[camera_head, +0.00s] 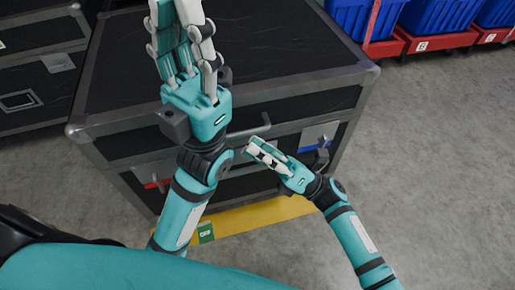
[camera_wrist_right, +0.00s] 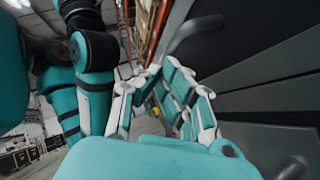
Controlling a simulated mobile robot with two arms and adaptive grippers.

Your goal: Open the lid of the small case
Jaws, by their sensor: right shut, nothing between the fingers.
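The case is a black box with grey metal edges, and its flat lid (camera_head: 270,50) is down in the head view. Its front has a grey handle (camera_head: 250,131), a red latch plate (camera_head: 157,183) at left and a blue one (camera_head: 316,147) at right. My right gripper (camera_head: 252,145) is shut and empty in front of the case, just below the handle. Its fingers also show in the wrist view (camera_wrist_right: 150,72), beside the dark case front. My left gripper (camera_head: 176,8) is over the lid, its fingers pointing away; whether they are open is unclear. Its arm hides part of the front.
A yellow strip (camera_head: 255,214) lies along the foot of the case. Another dark case (camera_head: 35,75) stands at left. Blue totes (camera_head: 440,14) sit on a red base (camera_head: 445,40) at the back right. The grey floor (camera_head: 430,150) at right is clear.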

